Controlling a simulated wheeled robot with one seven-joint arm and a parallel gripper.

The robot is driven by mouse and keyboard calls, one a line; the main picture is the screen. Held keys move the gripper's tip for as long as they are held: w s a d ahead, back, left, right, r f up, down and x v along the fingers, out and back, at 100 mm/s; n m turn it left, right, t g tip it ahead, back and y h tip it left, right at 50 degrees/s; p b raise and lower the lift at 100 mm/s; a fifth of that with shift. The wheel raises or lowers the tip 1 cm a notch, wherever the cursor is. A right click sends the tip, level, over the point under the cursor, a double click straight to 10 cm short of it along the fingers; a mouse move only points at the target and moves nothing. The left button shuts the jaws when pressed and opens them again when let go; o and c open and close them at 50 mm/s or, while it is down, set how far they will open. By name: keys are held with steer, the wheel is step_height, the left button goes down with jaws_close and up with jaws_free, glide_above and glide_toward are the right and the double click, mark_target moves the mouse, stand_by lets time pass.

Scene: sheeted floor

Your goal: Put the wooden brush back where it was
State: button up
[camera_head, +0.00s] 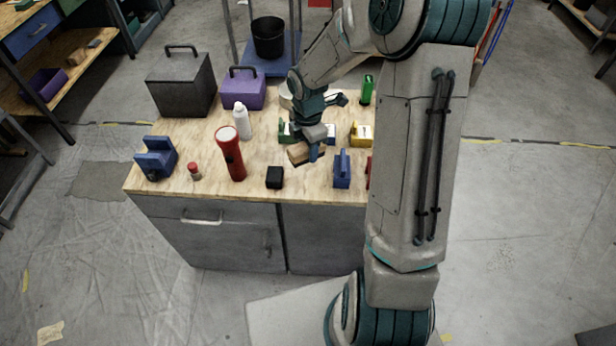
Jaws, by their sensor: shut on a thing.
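The wooden brush (300,153) is a brown block with a dark underside, near the middle of the wooden bench top (208,190). My gripper (314,150) reaches down from above and is shut on the brush at its right part. The brush looks slightly tilted. I cannot tell whether it touches the bench or hangs just above it. My fingers hide part of the brush, and my arm hides the bench's right side.
A black cube (275,177) and a blue tool (342,169) stand in front of the brush. A red flashlight (231,153) and white bottle (242,121) stand left. A yellow item (361,134) and green bottle (367,90) are right. Bare wood shows at the front left.

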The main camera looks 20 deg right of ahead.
steer(key=n, duration=0.5)
steer(key=shift+r+n, duration=0.25)
steer(key=shift+n, duration=0.15)
steer(key=n, duration=0.5)
steer(key=shift+w+r, duration=0.1)
steer(key=shift+r, duration=0.05)
steer(key=shift+n, duration=0.3)
step_height(320, 180, down, 10)
steer(key=shift+f+b, duration=0.2)
steer(key=shift+b, duration=0.1)
steer(key=o, duration=1)
steer(key=shift+c, duration=0.2)
steer(key=shift+r, duration=0.1)
